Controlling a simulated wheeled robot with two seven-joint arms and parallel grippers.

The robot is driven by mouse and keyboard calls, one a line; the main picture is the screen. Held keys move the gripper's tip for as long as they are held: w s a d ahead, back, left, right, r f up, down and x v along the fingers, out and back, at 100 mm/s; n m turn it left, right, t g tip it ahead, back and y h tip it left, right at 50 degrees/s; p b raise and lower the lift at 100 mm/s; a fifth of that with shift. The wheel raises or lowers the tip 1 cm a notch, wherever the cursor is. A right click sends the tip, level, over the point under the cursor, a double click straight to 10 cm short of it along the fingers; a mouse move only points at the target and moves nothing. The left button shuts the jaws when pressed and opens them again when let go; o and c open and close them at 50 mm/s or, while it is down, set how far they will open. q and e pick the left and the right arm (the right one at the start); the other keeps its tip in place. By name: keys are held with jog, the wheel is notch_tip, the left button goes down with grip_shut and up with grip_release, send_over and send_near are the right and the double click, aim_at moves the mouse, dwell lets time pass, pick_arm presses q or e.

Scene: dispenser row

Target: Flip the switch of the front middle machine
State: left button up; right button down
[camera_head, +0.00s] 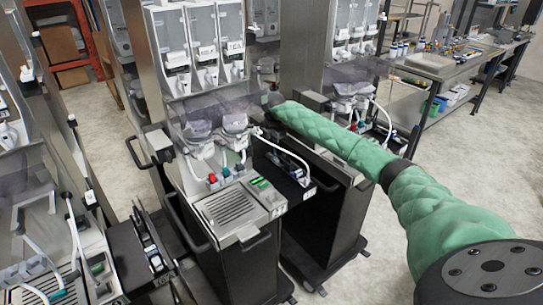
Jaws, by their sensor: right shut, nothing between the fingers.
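The middle machine (203,97) is a tall dispenser with clear hoppers on top, clear covers over its mixing units, and a drip tray (229,208) low at its front. Red and teal knobs (226,172) sit above the tray, and a small green-lit panel (260,184) is at the tray's right. I cannot make out which part is the switch. My right arm, in a green quilted sleeve, reaches in from the lower right. My right gripper (268,101) is small and dark, shut and empty, beside the machine's right side; contact is unclear. My left gripper is out of view.
Another dispenser (351,72) stands behind to the right, partly behind my arm. More machines (28,185) line the left edge. A black side shelf (285,172) holds small items. A workbench (440,66) is at back right. Pale floor is open at right.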

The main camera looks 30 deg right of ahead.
jog(key=shift+f, duration=0.45)
dwell(0.3)
jog(key=shift+r, duration=0.15)
jog(key=shift+r+p, duration=1.25)
jog(key=shift+r, duration=2.1)
